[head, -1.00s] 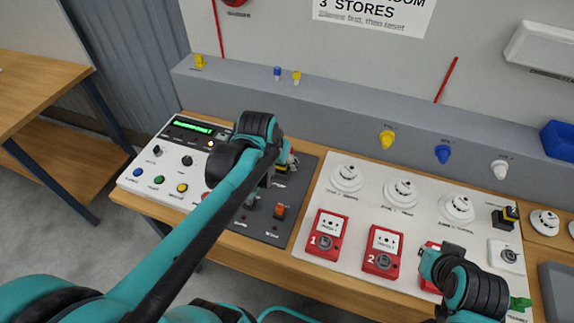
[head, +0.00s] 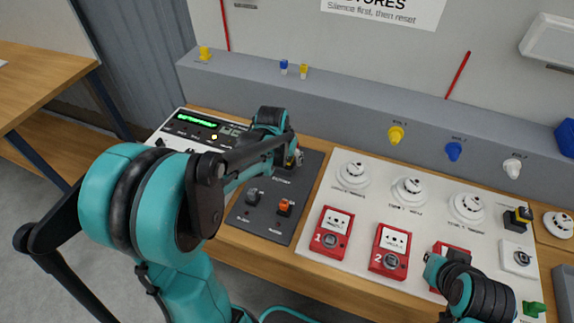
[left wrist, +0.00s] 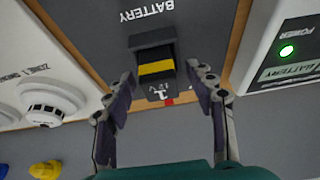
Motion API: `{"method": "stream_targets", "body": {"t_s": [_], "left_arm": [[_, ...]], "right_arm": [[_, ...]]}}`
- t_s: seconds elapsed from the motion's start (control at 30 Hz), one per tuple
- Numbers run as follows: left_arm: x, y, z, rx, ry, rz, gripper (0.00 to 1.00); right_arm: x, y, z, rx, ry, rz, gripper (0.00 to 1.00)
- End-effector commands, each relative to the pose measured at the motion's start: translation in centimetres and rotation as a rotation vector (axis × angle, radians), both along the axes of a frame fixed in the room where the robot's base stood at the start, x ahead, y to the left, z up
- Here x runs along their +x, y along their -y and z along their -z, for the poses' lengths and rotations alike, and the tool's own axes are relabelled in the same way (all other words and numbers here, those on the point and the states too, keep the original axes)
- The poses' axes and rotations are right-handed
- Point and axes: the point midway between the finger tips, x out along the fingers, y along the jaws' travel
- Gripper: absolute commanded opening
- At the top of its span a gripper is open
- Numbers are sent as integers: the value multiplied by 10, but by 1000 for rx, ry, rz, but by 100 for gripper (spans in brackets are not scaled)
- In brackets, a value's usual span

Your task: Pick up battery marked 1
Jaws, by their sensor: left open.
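A black battery with a yellow band (left wrist: 156,68) sits in the dark panel (left wrist: 85,28) by the word BATTERY in the left wrist view. In the head view the left gripper (head: 290,157) is over the dark panel and largely hides this battery. A second black and yellow battery (head: 518,219) stands at the right of the white board. My right gripper (head: 437,270) is by the third red call point; its jaws are unclear.
The control panel (head: 194,128) with a green display lies left of the dark panel. An orange switch (head: 285,206) sits on the dark panel. Red call points (head: 332,232) and white detectors (head: 408,191) are on the white board. A grey ledge (head: 340,104) runs behind.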

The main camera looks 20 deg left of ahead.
Motion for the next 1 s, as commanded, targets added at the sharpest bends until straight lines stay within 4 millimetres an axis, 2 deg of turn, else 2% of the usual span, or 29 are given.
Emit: {"method": "stream_targets", "body": {"t_s": [0.17,0.37,0.4,0.77,0.87,1.0], "left_arm": [[0,0,0,0,0,0,55],[0,0,-1,0,0,0,5],[0,0,-1,0,0,0,0],[0,0,-5,0,1,0,0],[0,0,-14,0,1,0,0],[0,0,-37,0,1,0,0]], "right_arm": [[0,0,-1,0,0,0,0],[0,0,-1,0,0,0,0],[0,0,-1,0,0,0,0],[0,0,-3,0,0,0,0],[0,0,-8,0,0,0,0],[0,0,-20,0,0,0,0]]}}
